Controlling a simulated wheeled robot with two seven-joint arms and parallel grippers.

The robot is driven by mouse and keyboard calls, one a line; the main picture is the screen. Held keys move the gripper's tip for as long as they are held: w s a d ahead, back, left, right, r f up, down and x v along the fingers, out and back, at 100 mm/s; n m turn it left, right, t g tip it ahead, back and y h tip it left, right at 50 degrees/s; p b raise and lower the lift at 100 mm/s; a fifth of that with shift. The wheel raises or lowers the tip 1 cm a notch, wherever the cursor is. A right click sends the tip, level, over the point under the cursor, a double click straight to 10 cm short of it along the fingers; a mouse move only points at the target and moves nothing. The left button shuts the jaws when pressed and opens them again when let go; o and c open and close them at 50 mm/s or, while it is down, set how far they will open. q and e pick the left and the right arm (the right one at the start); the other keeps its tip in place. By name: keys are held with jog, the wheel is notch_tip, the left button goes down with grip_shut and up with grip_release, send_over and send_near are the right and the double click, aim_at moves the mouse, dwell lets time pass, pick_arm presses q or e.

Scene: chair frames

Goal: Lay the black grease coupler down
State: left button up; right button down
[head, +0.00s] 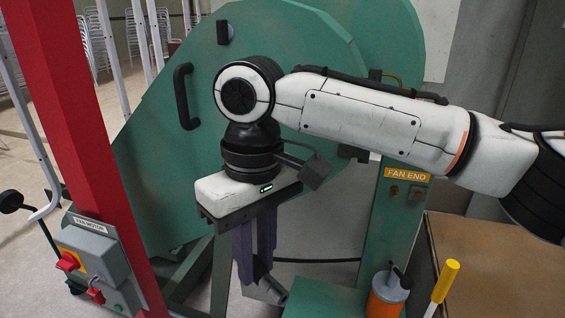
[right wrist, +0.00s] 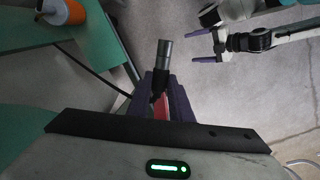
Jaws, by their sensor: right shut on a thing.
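My right gripper (head: 256,280) points down in front of the green fan housing, its purple fingers low in the head view. In the right wrist view, my right gripper (right wrist: 168,82) is shut on the black grease coupler (right wrist: 157,80), which has a grey cylindrical end sticking out past the fingertips. A red patch shows between the fingers, partly hidden. The coupler is held above the grey floor. In the head view the fingers mostly hide it. My left gripper (right wrist: 190,46) shows at the upper right of the right wrist view, its purple fingers apart and empty.
A green ledge (head: 318,300) carries an orange pot (head: 387,296) with a black top. A yellow handle (head: 445,280) stands by a brown board (head: 500,262) at right. A red post (head: 85,130) and a grey switch box (head: 92,252) are at left.

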jog(key=d+f+m, duration=0.2)
jog(key=d+m, duration=0.1)
jog(key=d, duration=0.6)
jog(key=d+f+m, duration=0.2)
jog(key=d+m, duration=0.1)
jog(key=d, duration=0.6)
jog(key=s+d+f+m, duration=0.3)
jog(key=s+d+f, duration=0.2)
jog(key=d, duration=0.3)
jog(key=shift+d+f, duration=0.3)
jog(key=shift+f, duration=0.5)
jog(key=shift+s+a, duration=0.1)
jog(key=shift+s, duration=0.05)
